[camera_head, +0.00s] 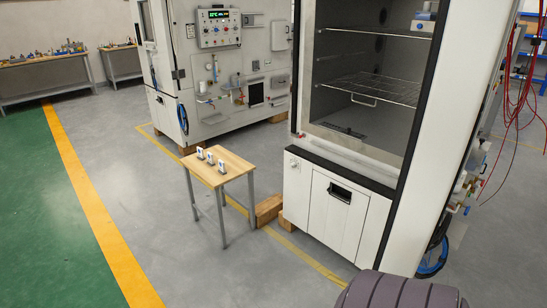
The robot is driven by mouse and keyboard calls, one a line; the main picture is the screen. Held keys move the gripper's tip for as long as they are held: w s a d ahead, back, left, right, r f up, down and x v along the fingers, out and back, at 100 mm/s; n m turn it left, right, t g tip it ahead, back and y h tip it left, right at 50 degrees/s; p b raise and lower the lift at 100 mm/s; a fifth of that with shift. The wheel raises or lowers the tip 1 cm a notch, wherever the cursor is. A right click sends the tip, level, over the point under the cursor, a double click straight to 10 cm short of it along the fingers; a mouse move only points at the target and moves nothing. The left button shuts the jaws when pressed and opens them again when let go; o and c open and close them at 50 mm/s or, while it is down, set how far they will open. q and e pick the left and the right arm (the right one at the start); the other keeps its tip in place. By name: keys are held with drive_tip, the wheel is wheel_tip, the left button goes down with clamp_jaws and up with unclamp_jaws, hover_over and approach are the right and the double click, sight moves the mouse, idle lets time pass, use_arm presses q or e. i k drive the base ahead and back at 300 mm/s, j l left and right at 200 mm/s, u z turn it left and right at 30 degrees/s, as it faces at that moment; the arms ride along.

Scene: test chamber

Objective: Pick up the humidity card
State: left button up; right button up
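Three small white upright items with dark markings stand in a row on a small wooden-topped table (236,166): a left one (200,153), a middle one (210,158) and a right one (221,168). They look like cards or small stands. They are too small to read, so I cannot tell which, if any, is the humidity card. Neither of my grippers is in view, and nothing visible is touching the items.
An open test chamber (328,205) with wire shelves (375,88) stands right of the table. Another chamber with a control panel (218,28) stands behind. A wooden block (269,209) lies beside the table. Grey floor (160,220) is clear at front left.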

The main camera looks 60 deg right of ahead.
sight(221, 170)
drive_tip(key=i+l+z, duration=0.15)
drive_tip(key=i+z, duration=0.25)
drive_tip(key=i+l+z, duration=0.1)
drive_tip(key=i+z, duration=0.35)
drive_tip(key=i+j+z, duration=0.1)
drive_tip(key=i+z, duration=0.3)
drive_tip(key=i+j+z, duration=0.2)
drive_tip(key=z, duration=0.25)
drive_tip(key=i+l+z, duration=0.1)
drive_tip(key=i+z, duration=0.7)
drive_tip(key=i, duration=0.15)
